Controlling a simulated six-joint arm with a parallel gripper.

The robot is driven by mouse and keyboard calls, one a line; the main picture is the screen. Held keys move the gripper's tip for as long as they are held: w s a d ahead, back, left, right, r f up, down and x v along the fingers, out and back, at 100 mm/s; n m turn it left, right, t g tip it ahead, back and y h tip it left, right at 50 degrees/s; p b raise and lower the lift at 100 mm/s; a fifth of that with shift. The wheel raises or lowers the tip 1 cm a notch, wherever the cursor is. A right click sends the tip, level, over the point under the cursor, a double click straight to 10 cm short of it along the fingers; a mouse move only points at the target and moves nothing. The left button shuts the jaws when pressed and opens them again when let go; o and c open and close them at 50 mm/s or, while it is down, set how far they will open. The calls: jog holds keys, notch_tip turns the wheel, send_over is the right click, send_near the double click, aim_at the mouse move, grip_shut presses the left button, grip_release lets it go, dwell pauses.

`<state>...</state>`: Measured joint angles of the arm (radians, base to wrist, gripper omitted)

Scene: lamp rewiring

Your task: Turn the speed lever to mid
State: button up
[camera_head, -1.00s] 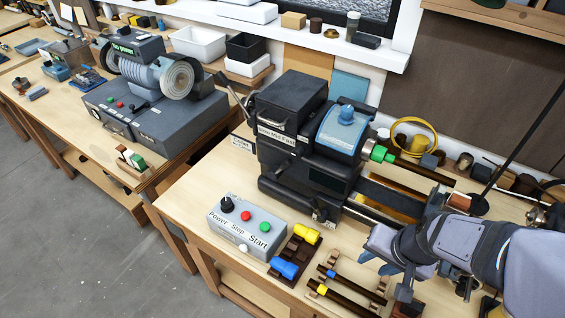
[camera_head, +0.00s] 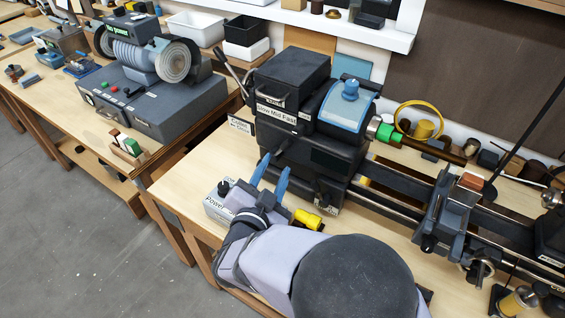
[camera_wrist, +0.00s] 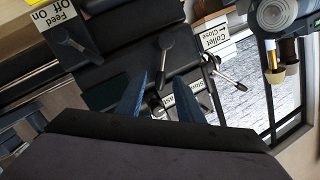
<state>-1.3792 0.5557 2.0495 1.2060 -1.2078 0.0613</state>
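The speed lever (camera_head: 271,101) is a dark handle on the front of the black lathe headstock (camera_head: 325,158). It sits just above the white "Slow Mid Fast" label (camera_head: 277,113). My gripper (camera_head: 277,160) is open and empty, its two blue fingers apart, in front of and below this label in the head view. In the wrist view the fingers (camera_wrist: 156,85) point at the headstock. The label (camera_wrist: 190,103) is partly hidden behind a finger there, and the lever (camera_wrist: 167,100) shows only partly between the fingers. Which mark the lever points at cannot be told.
A second lever (camera_wrist: 166,58) and a "Collet Close" label (camera_wrist: 214,38) with its metal lever (camera_wrist: 228,76) are close by. A "Feed Off On" label (camera_wrist: 65,28) is at the upper left. The grey control box (camera_head: 215,200) is partly hidden by my arm.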

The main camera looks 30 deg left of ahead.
aim_at(285, 147)
jog(key=shift+s+d+r+m+t+h+b, duration=0.2)
jog(key=shift+s+r+t, duration=0.1)
jog(key=shift+s+t, duration=0.2)
jog(key=shift+s+d+r+m+t+h+b, duration=0.1)
jog(key=shift+s+d+r+t+h+b, duration=0.15)
jog(key=shift+s+t, duration=0.25)
jog(key=p+x, duration=0.3)
jog(key=x, duration=0.3)
jog(key=shift+w+r, duration=0.1)
jog(key=shift+w+a, duration=0.2)
jog(key=shift+w, duration=0.4)
jog(key=shift+c, duration=0.3)
grip_shut()
